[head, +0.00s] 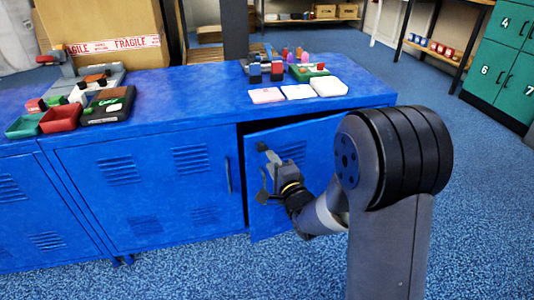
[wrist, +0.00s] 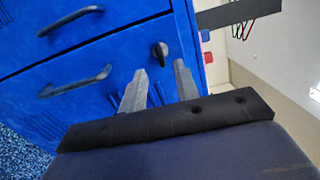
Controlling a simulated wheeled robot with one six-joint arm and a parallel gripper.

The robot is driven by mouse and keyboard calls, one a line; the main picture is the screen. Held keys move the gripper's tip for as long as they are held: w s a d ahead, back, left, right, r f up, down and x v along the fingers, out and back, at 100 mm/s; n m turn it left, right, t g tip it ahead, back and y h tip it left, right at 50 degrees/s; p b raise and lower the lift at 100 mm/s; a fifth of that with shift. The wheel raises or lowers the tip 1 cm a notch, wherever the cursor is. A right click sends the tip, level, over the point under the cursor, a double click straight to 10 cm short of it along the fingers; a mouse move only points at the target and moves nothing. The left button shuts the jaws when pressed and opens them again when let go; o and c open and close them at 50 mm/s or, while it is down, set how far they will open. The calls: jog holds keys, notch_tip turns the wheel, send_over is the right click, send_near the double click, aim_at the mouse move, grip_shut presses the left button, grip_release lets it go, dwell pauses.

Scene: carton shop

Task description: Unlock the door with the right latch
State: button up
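The right door (head: 318,138) of the blue cabinet stands slightly ajar in the head view, with a dark gap along its left edge. In the wrist view a black latch knob (wrist: 160,52) sits on this door, and a black bar handle (wrist: 75,82) is beside it. My gripper (head: 270,174) is in front of the door's left part and hides some of it. In the wrist view my gripper (wrist: 160,70) is open, its two grey fingers apart and pointing at the knob. Nothing is between the fingers. I cannot tell whether a fingertip touches the knob.
The left door (head: 150,190) is closed, with its own handle (head: 228,175). Green lockers (head: 500,65) stand at the far right. Blue carpet in front is clear.

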aim_at(264, 151)
jog(key=shift+p+v, duration=0.3)
jog(key=shift+v, duration=2.4)
jog(key=shift+w, duration=0.1)
jog(key=b+x, duration=0.2)
jog(key=x, duration=0.8)
jog(key=shift+w+a, duration=0.2)
jog(key=shift+w, duration=0.05)
